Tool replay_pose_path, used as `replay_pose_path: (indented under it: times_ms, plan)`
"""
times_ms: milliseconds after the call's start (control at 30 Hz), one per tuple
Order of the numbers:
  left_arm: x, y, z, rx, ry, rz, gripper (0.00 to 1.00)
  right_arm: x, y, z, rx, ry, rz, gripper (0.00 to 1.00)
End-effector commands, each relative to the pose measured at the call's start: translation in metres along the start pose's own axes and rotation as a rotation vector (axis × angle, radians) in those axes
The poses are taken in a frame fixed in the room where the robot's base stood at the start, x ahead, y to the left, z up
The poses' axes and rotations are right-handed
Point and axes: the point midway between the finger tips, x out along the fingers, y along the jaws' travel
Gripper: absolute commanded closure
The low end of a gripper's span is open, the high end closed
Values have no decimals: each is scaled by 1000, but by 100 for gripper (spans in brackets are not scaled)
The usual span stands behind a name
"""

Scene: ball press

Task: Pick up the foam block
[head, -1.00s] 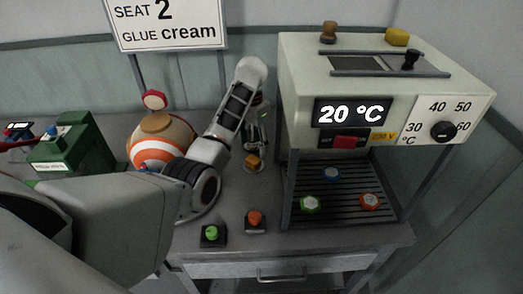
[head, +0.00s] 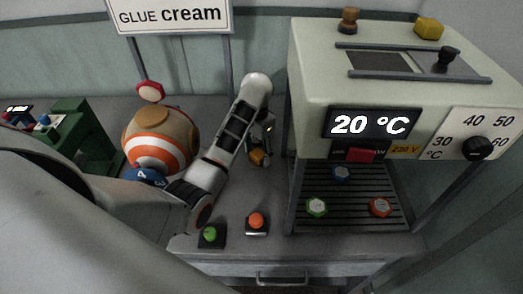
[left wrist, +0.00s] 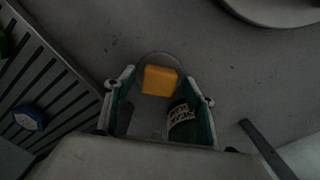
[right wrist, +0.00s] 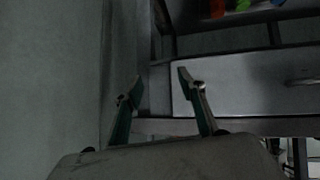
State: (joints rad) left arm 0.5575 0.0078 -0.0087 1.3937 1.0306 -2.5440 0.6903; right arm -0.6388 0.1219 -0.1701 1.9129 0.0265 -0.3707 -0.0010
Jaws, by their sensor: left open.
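A small orange-yellow block (head: 258,157), which looks like the foam block, sits on the bench left of the press. In the left wrist view the block (left wrist: 159,80) lies near the fingertips, over a pale round outline. My left gripper (head: 263,146) is open, its fingers (left wrist: 159,90) apart on either side of the block; I cannot tell whether they touch it. A dark labelled bottle (left wrist: 182,124) shows between the fingers, nearer the palm. My right gripper (right wrist: 159,84) is open and empty in the right wrist view, in front of a drawer; it is hidden in the head view.
The press (head: 345,75) stands right of the block, with coloured hexagonal pieces on its slatted floor. A striped ball (head: 160,143) stands left of my left arm. Green (head: 210,234) and orange (head: 256,221) buttons sit at the bench front.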

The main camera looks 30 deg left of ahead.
Motion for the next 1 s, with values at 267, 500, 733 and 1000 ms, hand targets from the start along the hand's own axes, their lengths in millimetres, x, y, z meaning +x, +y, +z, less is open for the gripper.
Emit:
replay_pose_path:
  times_ms: [267,500,733,1000]
  plan:
    - [1,1,2,-1,0,0,46,-5,-6,11,8,-20,-6,60]
    - [2,1,2,-1,0,0,77,-5,-7,13,9,-23,-8,60]
    - [2,1,2,-1,0,0,80,-5,-7,12,8,-21,-8,60]
    - [-6,-3,-7,0,2,0,80,-3,-5,8,3,-14,-6,60]
